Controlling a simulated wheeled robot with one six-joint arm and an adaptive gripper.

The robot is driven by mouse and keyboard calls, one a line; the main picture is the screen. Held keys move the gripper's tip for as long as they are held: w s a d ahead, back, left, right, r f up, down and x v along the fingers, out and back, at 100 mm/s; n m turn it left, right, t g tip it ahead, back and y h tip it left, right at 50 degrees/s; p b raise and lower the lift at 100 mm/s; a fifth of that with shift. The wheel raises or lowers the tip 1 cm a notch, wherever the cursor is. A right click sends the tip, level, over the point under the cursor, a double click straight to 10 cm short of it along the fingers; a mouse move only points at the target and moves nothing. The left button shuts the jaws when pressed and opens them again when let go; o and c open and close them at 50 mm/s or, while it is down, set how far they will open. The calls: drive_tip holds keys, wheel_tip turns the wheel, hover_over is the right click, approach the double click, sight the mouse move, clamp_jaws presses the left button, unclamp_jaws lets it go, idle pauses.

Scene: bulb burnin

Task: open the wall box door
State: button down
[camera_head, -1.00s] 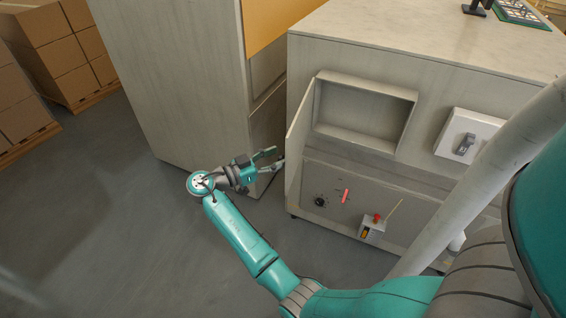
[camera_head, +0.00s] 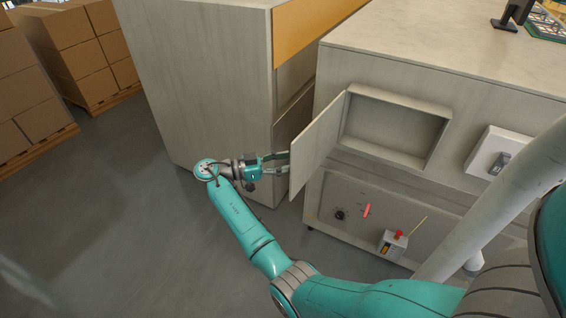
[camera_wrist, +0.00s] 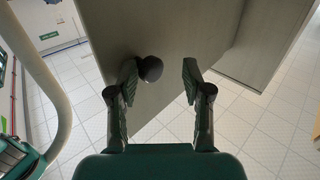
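The wall box (camera_head: 398,122) is an open, empty recess in the front of the grey cabinet. Its door (camera_head: 317,147) is hinged at the left side and stands swung out, well away from the opening. My gripper (camera_head: 284,162) is at the door's free edge, on its outer side. In the wrist view my gripper (camera_wrist: 160,75) has its two fingers apart. A dark round knob (camera_wrist: 149,69) on the door panel (camera_wrist: 165,35) shows between the fingertips, close to the left finger; whether they touch cannot be told. The knob is hidden in the head view.
A tall grey cabinet (camera_head: 205,75) stands close behind my gripper at the left. Below the box are a dark dial (camera_head: 340,214), a red handle (camera_head: 366,210) and a small box with a red button (camera_head: 393,241). A white switch box (camera_head: 492,152) is at right.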

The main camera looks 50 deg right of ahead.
drive_tip(key=c, duration=0.9)
unclamp_jaws()
drive_tip(key=shift+d, duration=0.65)
drive_tip(key=shift+a, duration=0.2)
drive_tip(key=shift+r, duration=0.1)
wheel_tip(320, 180, up, 10)
drive_tip(key=shift+a+f, duration=0.1)
